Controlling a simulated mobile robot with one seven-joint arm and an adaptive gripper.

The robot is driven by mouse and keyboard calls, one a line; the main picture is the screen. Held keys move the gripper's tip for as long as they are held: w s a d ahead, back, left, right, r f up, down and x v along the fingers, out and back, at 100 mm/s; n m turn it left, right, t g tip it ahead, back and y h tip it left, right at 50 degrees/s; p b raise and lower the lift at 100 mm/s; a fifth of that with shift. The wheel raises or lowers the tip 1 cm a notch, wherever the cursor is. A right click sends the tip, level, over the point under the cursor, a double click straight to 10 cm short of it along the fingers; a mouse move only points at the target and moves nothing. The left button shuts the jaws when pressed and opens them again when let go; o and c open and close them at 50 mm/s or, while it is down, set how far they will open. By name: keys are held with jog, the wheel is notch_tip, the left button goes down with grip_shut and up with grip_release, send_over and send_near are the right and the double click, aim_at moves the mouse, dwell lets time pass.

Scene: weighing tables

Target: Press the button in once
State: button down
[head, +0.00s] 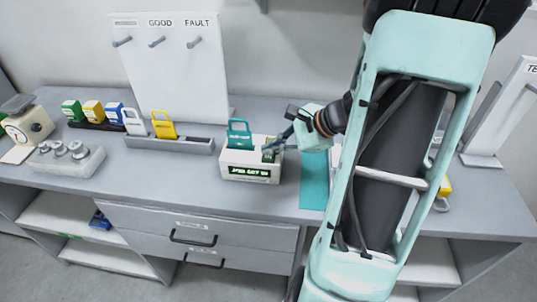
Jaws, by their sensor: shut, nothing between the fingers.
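The small white device (238,163) stands on the grey bench near the middle. It has a lit green display (250,172) on its front and a teal tag with a loop handle (239,134) standing in its top. My gripper (270,151) is shut and empty, with its tips at the right part of the device's top. A dark greenish patch shows under the tips; the button itself is hidden or too small to make out. I cannot tell whether the tips touch it.
A teal mat (314,180) lies right of the device, partly behind my arm. A grey rack (170,145) with white and yellow tags stands to the left. Further left are a weight block (66,160) and a scale (27,122). A pegboard (170,70) stands behind.

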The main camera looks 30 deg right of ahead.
aim_at(270, 158)
jog(key=shift+r, duration=0.25)
notch_tip(270, 158, up, 5)
jog(key=p, duration=0.3)
jog(key=shift+p, duration=0.4)
jog(key=shift+f, duration=0.1)
jog(key=shift+a, duration=0.1)
dwell(0.4)
